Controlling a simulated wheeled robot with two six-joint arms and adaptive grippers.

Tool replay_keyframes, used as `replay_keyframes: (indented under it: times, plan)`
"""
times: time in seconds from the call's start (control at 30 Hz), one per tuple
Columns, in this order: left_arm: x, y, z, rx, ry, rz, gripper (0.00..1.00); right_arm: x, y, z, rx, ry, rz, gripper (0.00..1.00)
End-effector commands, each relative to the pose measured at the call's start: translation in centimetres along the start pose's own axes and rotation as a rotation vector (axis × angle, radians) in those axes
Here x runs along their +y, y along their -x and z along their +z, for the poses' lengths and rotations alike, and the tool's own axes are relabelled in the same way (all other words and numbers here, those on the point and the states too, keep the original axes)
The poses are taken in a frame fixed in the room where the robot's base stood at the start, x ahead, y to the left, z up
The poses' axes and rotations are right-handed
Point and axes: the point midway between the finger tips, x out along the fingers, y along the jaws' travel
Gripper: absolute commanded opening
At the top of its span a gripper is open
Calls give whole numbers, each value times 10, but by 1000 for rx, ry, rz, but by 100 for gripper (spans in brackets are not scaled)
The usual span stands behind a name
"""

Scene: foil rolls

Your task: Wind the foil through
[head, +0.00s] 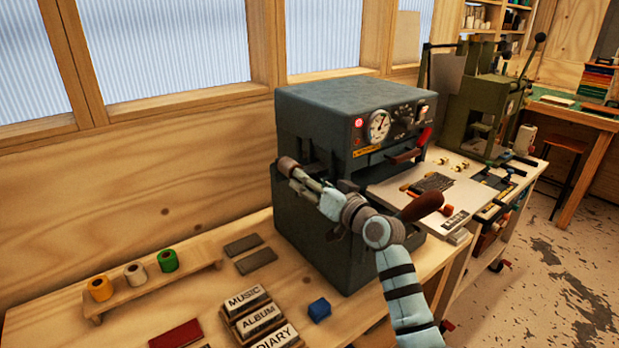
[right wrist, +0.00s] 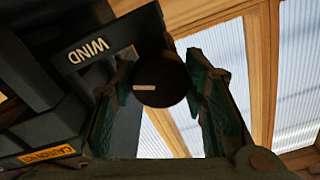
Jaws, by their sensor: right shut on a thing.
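My right gripper (right wrist: 160,88) is shut on a dark round knob (right wrist: 162,66) in the right wrist view, with a green-padded finger on each side. A dark plate marked WIND (right wrist: 90,50) is beside it. In the head view my right arm reaches up to the left front of the dark grey foil machine (head: 335,100); its fingers are hard to make out there. My left gripper is out of view.
Blocks lettered MUSIC (head: 245,299), ALBUM and DIARY, a blue cube (head: 319,309) and a dark red block (head: 176,334) lie on the front of the bench. A green press (head: 478,108) stands at the right. A red-brown handle (head: 422,206) juts out near my right arm.

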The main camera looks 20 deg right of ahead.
Motion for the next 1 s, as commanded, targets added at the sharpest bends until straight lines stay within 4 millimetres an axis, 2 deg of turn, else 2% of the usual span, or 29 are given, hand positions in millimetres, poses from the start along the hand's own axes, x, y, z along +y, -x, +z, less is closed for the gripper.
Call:
replay_keyframes:
  times: [0.03,0.3,1.0]
  plan:
    - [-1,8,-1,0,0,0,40,-1,0,-2,-4,-38,1,12]
    - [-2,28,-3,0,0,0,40,-1,0,-2,-5,-291,2,12]
    - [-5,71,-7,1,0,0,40,-1,0,-1,-4,-957,3,12]
